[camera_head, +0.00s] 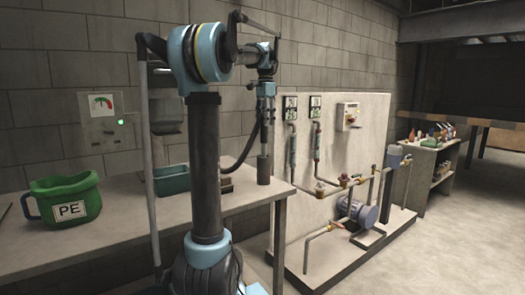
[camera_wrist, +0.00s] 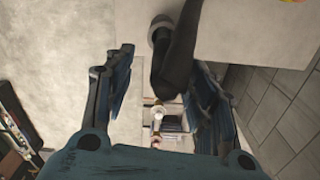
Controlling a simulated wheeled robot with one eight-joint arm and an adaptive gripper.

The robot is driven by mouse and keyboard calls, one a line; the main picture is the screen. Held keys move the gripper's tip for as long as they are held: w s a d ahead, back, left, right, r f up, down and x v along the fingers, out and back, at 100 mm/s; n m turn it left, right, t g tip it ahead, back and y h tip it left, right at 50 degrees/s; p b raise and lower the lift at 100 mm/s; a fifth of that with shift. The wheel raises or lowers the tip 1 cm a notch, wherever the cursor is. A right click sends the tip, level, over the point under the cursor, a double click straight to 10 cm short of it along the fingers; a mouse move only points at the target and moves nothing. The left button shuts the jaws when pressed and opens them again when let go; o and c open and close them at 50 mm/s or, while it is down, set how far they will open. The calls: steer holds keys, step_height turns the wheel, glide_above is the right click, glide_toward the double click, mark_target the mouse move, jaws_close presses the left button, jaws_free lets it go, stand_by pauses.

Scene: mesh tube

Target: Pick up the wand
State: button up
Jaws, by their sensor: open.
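My gripper (camera_head: 265,112) points down above the right end of the workbench (camera_head: 130,211). In the wrist view my gripper (camera_wrist: 160,62) is open, with its two fingers apart. A dark, rod-like shape (camera_wrist: 177,58) with a grey round end shows between and beyond the fingers; I cannot tell if it is the wand or if it touches them. In the head view a dark grey upright cylinder (camera_head: 264,168) stands on the bench below the gripper. I cannot single out the wand for sure in either view.
A green PE tub (camera_head: 67,196) stands on the bench at the left, with a smaller green tray (camera_head: 172,180) behind my arm. A wall panel (camera_head: 350,130) with pipes and a pump (camera_head: 358,213) stands to the right. Open floor lies at the far right.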

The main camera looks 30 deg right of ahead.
mark_target(264, 134)
steer(key=shift+w+a+f, duration=0.1)
steer(key=shift+w+f, duration=0.1)
steer(key=shift+f, duration=1.6)
steer(key=shift+w+f, duration=0.15)
steer(key=shift+f, duration=1.6)
steer(key=shift+c, duration=0.2)
jaws_close()
